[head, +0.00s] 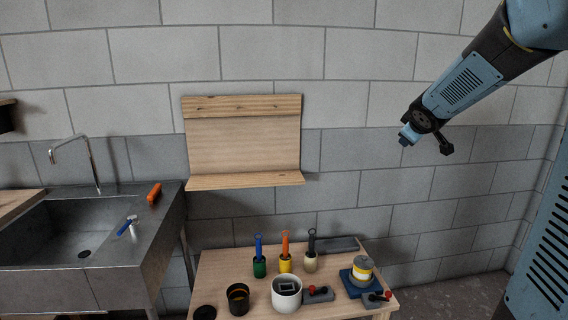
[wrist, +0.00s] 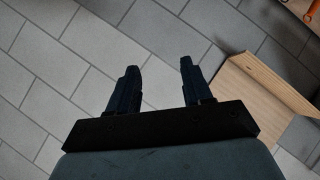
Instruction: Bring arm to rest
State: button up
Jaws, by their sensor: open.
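My arm reaches in from the upper right of the head view. My gripper (head: 425,142) hangs in the air before the block wall, right of the wooden wall shelf and above the table. In the wrist view my gripper (wrist: 158,68) has its two dark fingers apart, with nothing between them. Behind the fingers the wrist view shows grey wall blocks, with part of the wooden shelf (wrist: 245,105) at the right.
The wooden table (head: 222,270) holds blue, orange and dark-handled brushes in small pots, a white pot (head: 287,293), a dark cup (head: 238,299) and a yellow-banded can (head: 362,270). The steel sink (head: 130,255) stands left. Open air surrounds my gripper.

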jog(key=s+a+f+m+g+y, duration=0.15)
jog(key=s+a, duration=0.25)
jog(key=s, duration=0.8)
jog(key=s+a+f+m+g+y, duration=0.1)
jog(key=s+a+f+m+g, duration=0.3)
jog(key=s, duration=0.7)
jog(key=s+a+m+g+y, duration=0.15)
jog(key=s+a, duration=0.35)
jog(key=s, duration=0.7)
jog(key=w+d+f+m+g+y, duration=0.2)
jog(key=w+d+f+m+y, duration=0.25)
jog(key=w+f, duration=0.75)
jog(key=w+d+f+m+g+y, duration=0.2)
jog(key=w+d+f+m+y, duration=0.3)
jog(key=w+f, duration=0.65)
jog(key=w+d+f+m+t+y, duration=0.15)
jog(key=d+f+m, duration=0.25)
jog(key=f, duration=0.4)
jog(key=w+d+f+m+t+y, duration=0.1)
jog(key=w+d+f+m+t, duration=0.25)
jog(key=f, duration=0.45)
jog(key=m+t+h, duration=0.4)
jog(key=m+t, duration=0.6)
jog(key=m, duration=0.4)
send_near(391, 295)
jog(key=x, duration=1.1)
jog(key=shift+w+f, duration=0.1)
jog(key=shift+w, duration=0.1)
jog(key=shift+c, duration=0.3)
grip_shut()
